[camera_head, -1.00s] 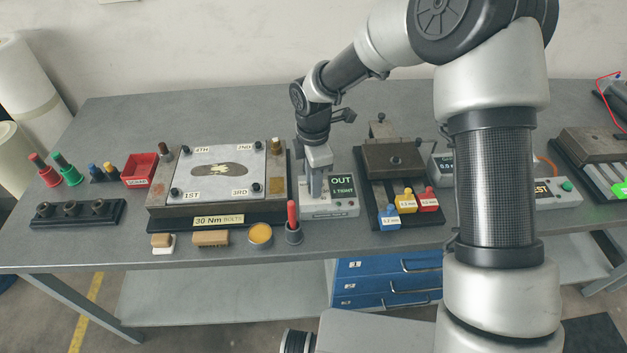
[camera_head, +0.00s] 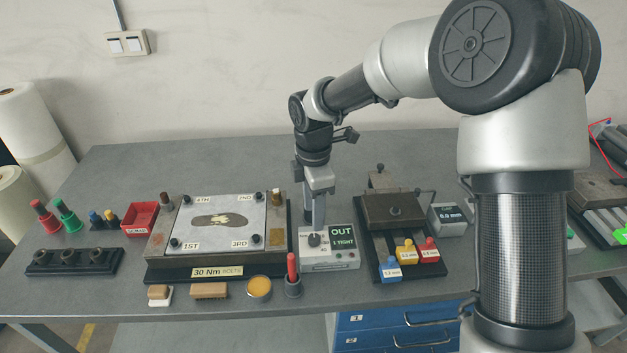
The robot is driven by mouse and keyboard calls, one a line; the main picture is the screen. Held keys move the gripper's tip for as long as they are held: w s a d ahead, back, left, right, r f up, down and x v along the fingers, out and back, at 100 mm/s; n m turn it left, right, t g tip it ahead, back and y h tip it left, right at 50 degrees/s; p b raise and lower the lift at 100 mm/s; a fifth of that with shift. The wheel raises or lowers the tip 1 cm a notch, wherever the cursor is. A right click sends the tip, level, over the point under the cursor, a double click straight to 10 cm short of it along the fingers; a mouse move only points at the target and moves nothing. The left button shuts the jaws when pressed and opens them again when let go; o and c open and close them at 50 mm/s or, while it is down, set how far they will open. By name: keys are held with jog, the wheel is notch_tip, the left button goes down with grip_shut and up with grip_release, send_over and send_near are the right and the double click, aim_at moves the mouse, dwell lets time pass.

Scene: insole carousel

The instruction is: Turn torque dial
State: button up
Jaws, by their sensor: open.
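The torque dial (camera_head: 314,240) is a small dark knob on the left part of a grey control box (camera_head: 332,262). The box's screen (camera_head: 342,237) reads "OUT" and "1 TIGHT", with small lights below it. My gripper (camera_head: 314,222) points down just above and behind the dial. One finger shows beside the dial's top; the other is hidden, and contact cannot be told. I see nothing held in the gripper, which is open.
Left of the box stands a plate fixture (camera_head: 180,258) labelled "30 Nm". A red screwdriver in a cup (camera_head: 293,285) stands in front. To the right is a dark clamp fixture (camera_head: 420,212) with blue, yellow and red tags. The back of the table is clear.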

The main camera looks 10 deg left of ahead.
notch_tip(320, 180, up, 9)
jog(key=shift+r, duration=0.1)
dwell(0.4)
jog(key=s+d+r+m+t+h+p, duration=0.1)
jog(key=s+d+r+m, duration=0.35)
jog(key=d+r, duration=0.2)
jog(key=s+d+r+m+t+p, duration=0.1)
jog(key=s+d+r+m+t, duration=0.15)
jog(key=d+r+m, duration=0.45)
jog(key=s+d+m+t+y+p, duration=0.1)
jog(key=s+d+m+t, duration=0.1)
jog(key=s+d+m, duration=0.8)
jog(key=s+m, duration=0.2)
jog(key=s, duration=0.1)
jog(key=shift+s+r, duration=0.15)
jog(key=shift+s, duration=0.2)
